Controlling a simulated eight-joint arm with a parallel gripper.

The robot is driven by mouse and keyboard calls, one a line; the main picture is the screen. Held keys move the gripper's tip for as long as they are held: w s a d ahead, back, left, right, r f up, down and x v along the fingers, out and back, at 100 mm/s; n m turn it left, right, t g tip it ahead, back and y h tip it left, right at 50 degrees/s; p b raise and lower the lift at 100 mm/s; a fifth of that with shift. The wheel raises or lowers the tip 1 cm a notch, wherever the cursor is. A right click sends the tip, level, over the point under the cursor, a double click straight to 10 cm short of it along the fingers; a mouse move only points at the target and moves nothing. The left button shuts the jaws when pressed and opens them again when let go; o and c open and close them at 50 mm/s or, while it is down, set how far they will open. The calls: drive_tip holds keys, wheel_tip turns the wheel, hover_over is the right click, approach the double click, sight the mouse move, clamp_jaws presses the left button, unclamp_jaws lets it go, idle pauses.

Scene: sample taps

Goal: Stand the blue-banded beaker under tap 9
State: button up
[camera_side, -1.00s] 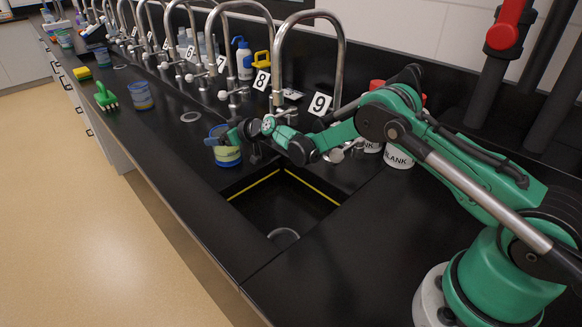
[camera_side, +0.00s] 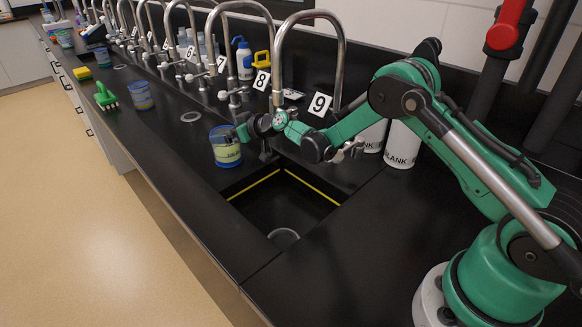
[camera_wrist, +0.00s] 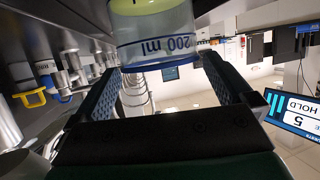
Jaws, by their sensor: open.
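A clear beaker (camera_side: 226,152) with a blue band near its rim and yellow-green contents stands upright on the black counter, at the sink's far left corner. My gripper (camera_side: 232,137) is open at its right side, near the upper part. In the wrist view, the picture is upside down and the beaker (camera_wrist: 155,22), marked 200 ml, shows at the ends of the two spread fingers (camera_wrist: 162,72); contact cannot be told. Tap 9 (camera_side: 341,65) arches above my wrist, its number card (camera_side: 320,104) at its base. Its spout end is close to my wrist.
The sink (camera_side: 275,205) with yellow edging opens below my wrist. Tap 8 (camera_side: 265,82) and more taps run back leftward. Another beaker (camera_side: 141,97) and a green brush (camera_side: 105,97) stand further along the counter. White BLANK bottles (camera_side: 402,148) stand behind my arm.

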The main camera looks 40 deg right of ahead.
wheel_tip(320, 180, up, 6)
drive_tip(key=shift+f, duration=0.1)
idle(0.5)
